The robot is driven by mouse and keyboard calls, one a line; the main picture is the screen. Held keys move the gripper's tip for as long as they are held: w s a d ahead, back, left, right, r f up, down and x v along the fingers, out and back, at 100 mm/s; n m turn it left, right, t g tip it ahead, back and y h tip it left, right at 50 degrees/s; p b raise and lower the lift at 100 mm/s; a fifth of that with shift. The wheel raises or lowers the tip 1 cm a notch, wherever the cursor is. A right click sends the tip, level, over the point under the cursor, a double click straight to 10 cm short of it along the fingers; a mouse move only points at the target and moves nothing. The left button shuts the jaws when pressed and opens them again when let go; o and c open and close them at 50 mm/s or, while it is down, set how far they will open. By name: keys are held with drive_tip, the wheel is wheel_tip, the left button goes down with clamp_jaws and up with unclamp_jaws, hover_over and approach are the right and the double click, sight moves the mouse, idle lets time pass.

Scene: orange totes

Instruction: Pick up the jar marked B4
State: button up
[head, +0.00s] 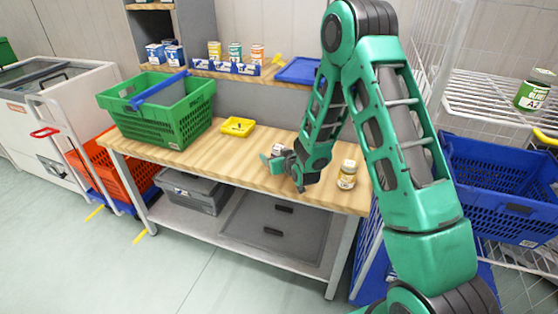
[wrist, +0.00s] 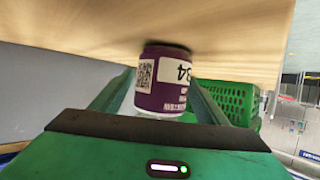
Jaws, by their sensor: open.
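A jar with a dark purple label (wrist: 164,80) stands on the wooden bench top, between the two fingers of my gripper (wrist: 160,92) in the wrist view. Its label has a code square and a white patch whose partly cut characters look like B4. My gripper is open, with a finger on each side of the jar; I cannot tell whether either touches it. In the head view my gripper (head: 283,168) is low over the bench, and only a small pale part of the jar (head: 278,149) shows behind it.
Another jar (head: 347,175) with a pale lid stands right of my gripper on the bench (head: 240,158). A yellow tray (head: 238,127) and a green crate (head: 160,115) are to the left. A shelf with several cans (head: 235,53) and a blue tray (head: 298,70) is behind.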

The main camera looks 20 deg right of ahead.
drive_tip(key=shift+w, duration=0.2)
drive_tip(key=c, duration=1.4)
